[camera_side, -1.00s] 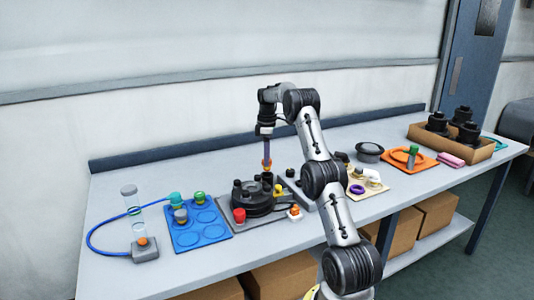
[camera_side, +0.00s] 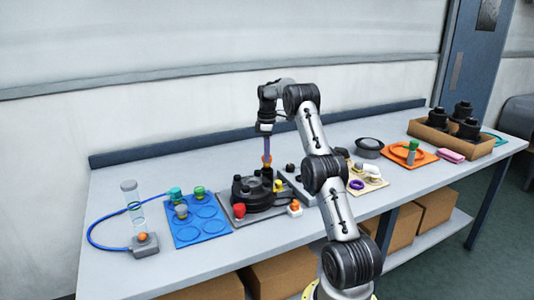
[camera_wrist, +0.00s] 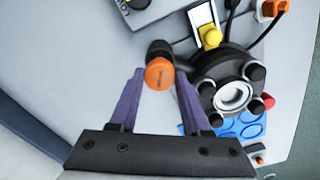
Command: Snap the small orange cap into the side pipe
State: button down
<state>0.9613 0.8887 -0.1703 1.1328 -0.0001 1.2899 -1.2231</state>
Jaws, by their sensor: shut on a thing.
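The small orange cap (camera_wrist: 160,74) is between the tips of my gripper (camera_wrist: 158,84) in the wrist view. My gripper (camera_side: 267,155) is shut on it and points down, and the cap shows as a small orange spot (camera_side: 267,160) in the side view. The black scrubber tank (camera_side: 252,190) with several dark posts stands below and slightly left of it. In the wrist view the tank (camera_wrist: 233,95) is to the right of the cap. A dark round end (camera_wrist: 160,48) that looks like the side pipe is just past the cap. I cannot tell whether they touch.
A yellow part (camera_wrist: 211,37) and a red knob (camera_side: 239,210) are close to the tank. A blue mat (camera_side: 195,225) with small caps lies to the left, and an orange tray (camera_side: 413,156) to the right. The back of the table is clear.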

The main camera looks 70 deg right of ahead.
jog(key=shift+f, duration=1.95)
dwell(2.6)
grip_release()
jog(key=shift+r, duration=0.1)
dwell(0.6)
jog(key=shift+r, duration=3.55)
